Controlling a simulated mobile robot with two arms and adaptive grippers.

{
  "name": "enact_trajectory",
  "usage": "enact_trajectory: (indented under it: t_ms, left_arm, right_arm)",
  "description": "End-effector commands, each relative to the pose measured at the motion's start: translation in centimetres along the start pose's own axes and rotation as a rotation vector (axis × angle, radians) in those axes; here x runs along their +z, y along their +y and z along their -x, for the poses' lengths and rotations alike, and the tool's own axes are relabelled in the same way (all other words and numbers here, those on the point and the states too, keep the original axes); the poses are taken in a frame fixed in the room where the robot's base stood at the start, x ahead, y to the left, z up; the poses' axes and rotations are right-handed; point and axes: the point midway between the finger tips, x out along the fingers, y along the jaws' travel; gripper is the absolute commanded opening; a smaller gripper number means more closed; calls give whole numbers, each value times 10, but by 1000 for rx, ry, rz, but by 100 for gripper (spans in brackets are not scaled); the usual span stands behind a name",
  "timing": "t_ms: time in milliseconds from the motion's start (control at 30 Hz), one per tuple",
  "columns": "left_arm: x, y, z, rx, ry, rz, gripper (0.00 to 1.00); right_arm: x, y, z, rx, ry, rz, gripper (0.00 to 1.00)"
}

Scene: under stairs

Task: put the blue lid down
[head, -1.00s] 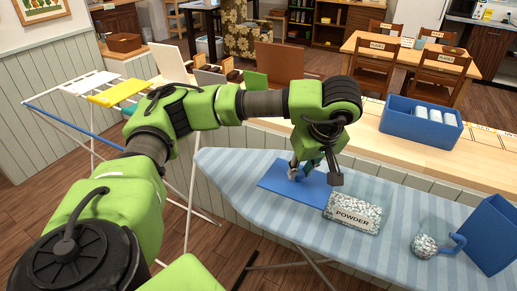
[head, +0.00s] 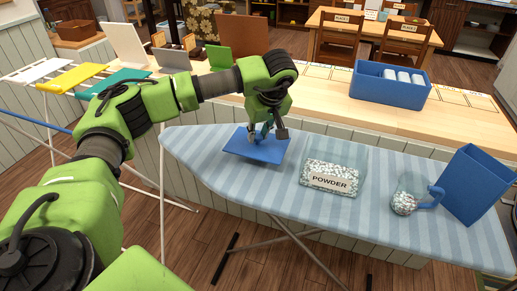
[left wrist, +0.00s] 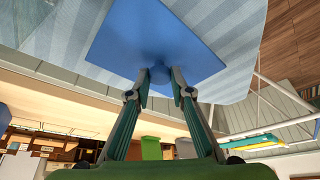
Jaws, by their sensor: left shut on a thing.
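The blue lid (head: 240,148) is a flat square plate with a small round knob. My left gripper (head: 259,137) is shut on the knob from above; the left wrist view (left wrist: 160,76) shows both fingertips pinching it, with the lid (left wrist: 150,35) beyond. The lid is over the left part of the striped ironing board (head: 340,212), left of the clear powder tub (head: 334,166) and apart from it. I cannot tell whether the lid touches the board. The tub is uncovered, with speckled powder and a POWDER label. My right gripper is not in view.
A clear cup (head: 405,202) with powder and a blue handle stands on the board's right, beside an upright blue box (head: 474,184). Behind is a wooden counter (head: 330,105) with a blue bin (head: 390,90) of white rolls. Left is a drying rack (head: 75,80) with coloured cloths.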

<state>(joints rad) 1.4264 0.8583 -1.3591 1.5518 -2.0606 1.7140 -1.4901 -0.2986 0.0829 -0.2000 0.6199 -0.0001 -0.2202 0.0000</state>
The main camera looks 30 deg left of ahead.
Motion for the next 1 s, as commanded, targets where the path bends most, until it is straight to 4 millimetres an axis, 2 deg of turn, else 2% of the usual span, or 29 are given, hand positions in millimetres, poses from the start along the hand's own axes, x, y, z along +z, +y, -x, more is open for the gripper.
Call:
enact_trajectory:
  t_ms: [233,433,867,900,933,1000]
  left_arm:
    - [-3,6,-20,0,1,1,0]
    - [7,5,-43,0,1,-1,0]
    - [9,5,-46,0,0,0,0]
    - [9,5,-46,0,0,0,26]
    - [9,5,-46,0,0,0,33]
    - [9,5,-46,0,0,0,37]
  right_arm:
    - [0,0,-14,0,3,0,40]
    - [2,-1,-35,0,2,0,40]
    - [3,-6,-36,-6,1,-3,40]
    - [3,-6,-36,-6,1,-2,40]
    - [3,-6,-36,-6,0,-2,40]
    - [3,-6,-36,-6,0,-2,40]
